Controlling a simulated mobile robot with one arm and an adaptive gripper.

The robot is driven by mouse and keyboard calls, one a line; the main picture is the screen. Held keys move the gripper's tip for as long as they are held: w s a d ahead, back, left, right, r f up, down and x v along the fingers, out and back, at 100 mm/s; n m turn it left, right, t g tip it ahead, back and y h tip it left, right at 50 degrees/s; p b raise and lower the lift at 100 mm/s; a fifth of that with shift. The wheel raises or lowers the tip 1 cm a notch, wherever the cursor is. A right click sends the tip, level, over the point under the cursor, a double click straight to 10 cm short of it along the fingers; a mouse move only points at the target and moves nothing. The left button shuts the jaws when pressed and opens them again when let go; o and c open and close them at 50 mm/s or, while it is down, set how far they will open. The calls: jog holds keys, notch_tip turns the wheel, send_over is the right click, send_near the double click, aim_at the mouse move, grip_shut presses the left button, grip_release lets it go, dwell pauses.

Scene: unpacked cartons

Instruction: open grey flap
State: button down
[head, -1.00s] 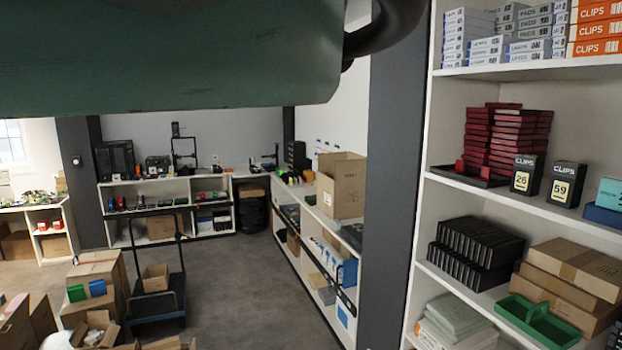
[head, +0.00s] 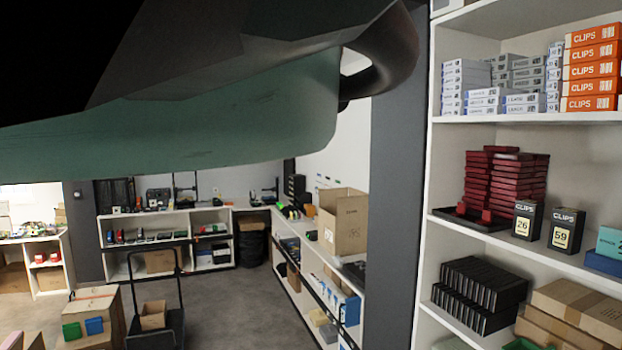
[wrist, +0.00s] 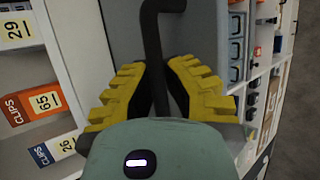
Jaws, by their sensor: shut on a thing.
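My gripper (wrist: 158,72) shows in the wrist view with its two ribbed yellow fingers close in on a dark bar (wrist: 152,40). The bar comes down from the top of the picture, bends, and runs between the fingers. The gripper is shut on this bar. A plain grey surface (wrist: 205,30) lies behind the bar; whether it is the grey flap or the grey pillar, and whether the bar is joined to it, I cannot tell. In the head view no grey flap can be made out, and my fingers are not seen.
A dark grey pillar (head: 394,190) stands beside a white shelf unit (head: 560,127) on the right with orange CLIPS boxes (head: 590,70) and red cases (head: 512,180). A trolley (head: 155,335) and cartons (head: 90,305) stand at lower left. Open floor (head: 230,300) lies between.

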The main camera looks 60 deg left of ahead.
jog(key=shift+s+d+r, duration=0.2)
jog(key=shift+s+d, duration=0.1)
jog(key=c, duration=1.4)
grip_release()
jog(key=o, duration=0.4)
jog(key=shift+w+a, duration=0.15)
jog(key=shift+a, duration=0.05)
jog(key=shift+a, duration=0.1)
jog(key=v, duration=0.7)
jog(key=shift+r, duration=0.1)
